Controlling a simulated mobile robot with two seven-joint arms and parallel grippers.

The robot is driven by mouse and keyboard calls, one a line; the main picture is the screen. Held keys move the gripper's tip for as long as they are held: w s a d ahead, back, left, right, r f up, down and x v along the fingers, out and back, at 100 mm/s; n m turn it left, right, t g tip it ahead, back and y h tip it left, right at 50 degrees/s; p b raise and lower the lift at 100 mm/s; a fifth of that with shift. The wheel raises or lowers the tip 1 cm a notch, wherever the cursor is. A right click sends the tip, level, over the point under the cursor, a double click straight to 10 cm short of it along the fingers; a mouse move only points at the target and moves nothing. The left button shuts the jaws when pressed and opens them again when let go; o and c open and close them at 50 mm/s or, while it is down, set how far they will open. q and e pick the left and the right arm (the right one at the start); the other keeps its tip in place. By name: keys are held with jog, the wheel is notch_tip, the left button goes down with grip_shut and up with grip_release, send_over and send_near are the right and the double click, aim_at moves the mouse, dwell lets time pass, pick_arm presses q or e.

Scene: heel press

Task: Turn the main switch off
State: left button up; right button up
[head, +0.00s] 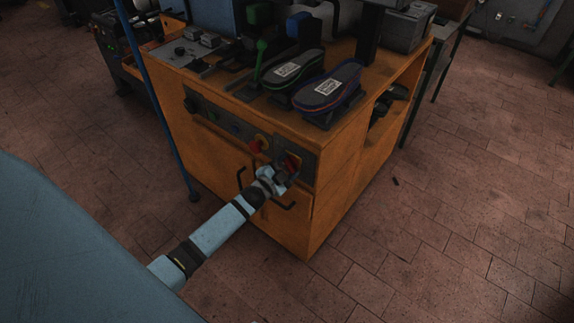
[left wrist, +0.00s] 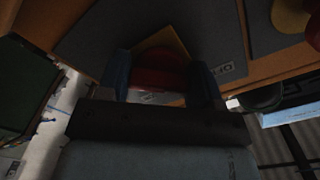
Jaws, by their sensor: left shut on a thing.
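The main switch (head: 292,161), a red knob, sits at the right end of the dark control panel on the orange cabinet's front. My left gripper (head: 281,174) reaches it from the front and partly covers it. In the left wrist view the red knob (left wrist: 158,79) lies between the two fingers, with a yellow plate (left wrist: 165,43) behind it. The left gripper is shut on the knob. The plate looks tilted relative to the fingers. My right gripper is in neither view.
Left of the switch is another red and yellow control (head: 259,144). Two shoe-shaped pieces (head: 328,87) and a green-knobbed lever (head: 260,57) are on the cabinet top (head: 362,104). The tiled floor at right is mostly clear.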

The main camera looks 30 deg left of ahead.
pick_arm(q)
jog(key=o, duration=0.9)
jog(key=s, duration=0.9)
jog(key=s+a, duration=0.1)
jog(key=s, duration=0.3)
jog(key=shift+s+p, duration=0.35)
jog(key=shift+s, duration=0.05)
